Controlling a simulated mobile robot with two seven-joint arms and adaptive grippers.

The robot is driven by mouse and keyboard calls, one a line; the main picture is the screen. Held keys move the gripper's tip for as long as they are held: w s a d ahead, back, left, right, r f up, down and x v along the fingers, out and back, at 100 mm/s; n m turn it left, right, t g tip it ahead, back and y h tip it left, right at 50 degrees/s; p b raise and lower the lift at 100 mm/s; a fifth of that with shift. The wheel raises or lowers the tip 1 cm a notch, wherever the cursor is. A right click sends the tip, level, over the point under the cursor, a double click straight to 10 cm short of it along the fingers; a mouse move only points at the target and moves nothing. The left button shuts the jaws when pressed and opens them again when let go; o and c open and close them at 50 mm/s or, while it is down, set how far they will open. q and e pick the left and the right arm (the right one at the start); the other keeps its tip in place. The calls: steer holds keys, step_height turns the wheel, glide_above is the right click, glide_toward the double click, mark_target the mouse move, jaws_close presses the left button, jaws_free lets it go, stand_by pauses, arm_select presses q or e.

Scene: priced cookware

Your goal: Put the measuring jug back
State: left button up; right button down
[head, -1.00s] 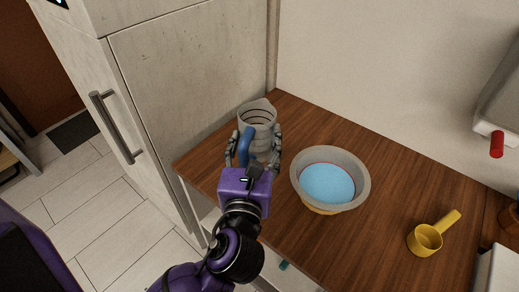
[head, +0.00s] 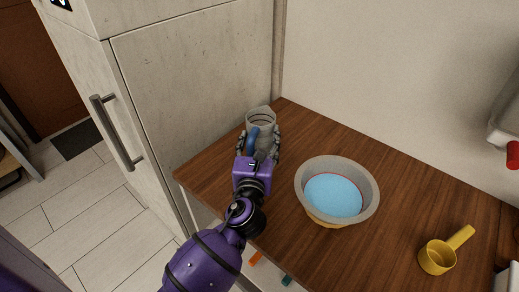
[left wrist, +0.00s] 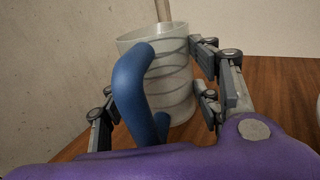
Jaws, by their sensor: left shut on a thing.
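The measuring jug (head: 262,118) is a clear, grey-looking vessel with dark rings and a blue handle (head: 252,138). It is upright at the far left of the wooden counter, close to the wall and the tall cabinet. My left gripper (head: 259,148) is shut on the jug, with its fingers on either side of the body. In the left wrist view the jug (left wrist: 172,85) stands between the fingers, with the blue handle (left wrist: 133,95) towards the palm. I cannot tell for sure whether the jug's base touches the counter. My right gripper is not in view.
A grey bowl with a blue inside (head: 335,195) stands on the counter (head: 400,215) right of the jug. A yellow measuring cup (head: 438,258) lies further right. A tall pale cabinet (head: 195,80) borders the counter's left end. The counter behind the bowl is clear.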

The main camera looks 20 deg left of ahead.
arm_select(q)
step_height(320, 180, down, 3)
steer(key=shift+f+b, duration=0.1)
steer(key=shift+b, duration=0.35)
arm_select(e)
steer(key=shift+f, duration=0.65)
arm_select(q)
steer(key=o, duration=1.6)
steer(key=shift+f, duration=0.1)
steer(key=shift+c, duration=0.2)
steer(key=shift+o, duration=1.1)
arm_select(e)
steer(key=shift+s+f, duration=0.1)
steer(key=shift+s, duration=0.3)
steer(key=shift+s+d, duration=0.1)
